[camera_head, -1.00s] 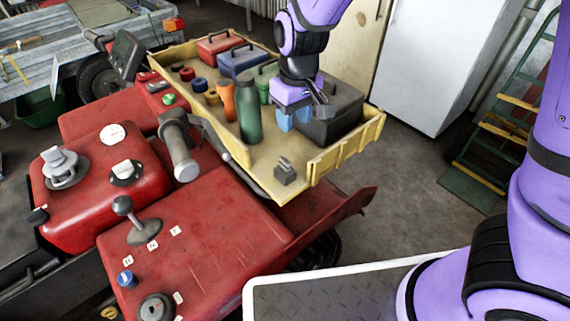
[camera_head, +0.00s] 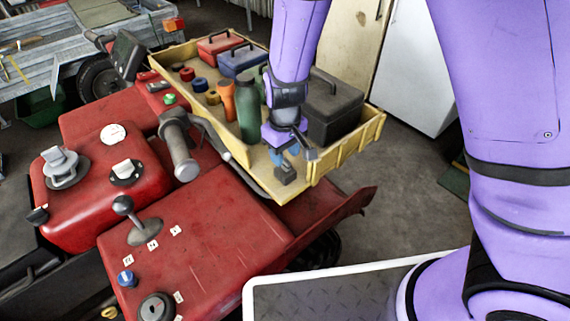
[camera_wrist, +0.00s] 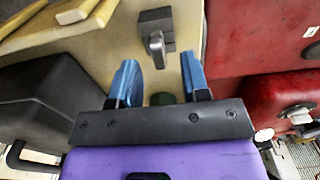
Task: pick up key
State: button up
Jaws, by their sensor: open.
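A grey metal key (camera_wrist: 157,46) shows in the wrist view, standing at a dark grey block (camera_wrist: 150,18) on the cream tray floor. In the head view the block (camera_head: 286,177) sits near the front corner of the cream tray (camera_head: 345,160), and the key is hard to tell apart there. My gripper (camera_head: 287,152) is just above the block in the head view. In the wrist view my gripper (camera_wrist: 162,72) has its two blue fingers apart with nothing held between them. The key lies beyond the fingertips, roughly in line with the gap.
A black toolbox (camera_head: 335,110) stands in the tray to the right of my gripper, and a green bottle (camera_head: 248,112) to its left. The tray has a raised rim. The red quad body (camera_head: 210,240) lies in front, with a grey handlebar grip (camera_head: 182,155).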

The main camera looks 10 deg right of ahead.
aim_at(285, 159)
jog(key=shift+f, duration=1.5)
grip_shut()
jog(key=shift+w+r, duration=0.1)
jog(key=shift+r, duration=0.8)
jog(key=shift+s+r, duration=0.2)
jog(key=shift+r, duration=0.3)
jog(key=shift+s+r, duration=0.15)
jog(key=shift+r, duration=0.35)
jog(key=s+r, duration=0.1)
jog(key=s, duration=1.4)
jog(key=shift+s+a, duration=0.2)
jog(key=shift+a, duration=0.1)
jog(key=shift+r, duration=0.2)
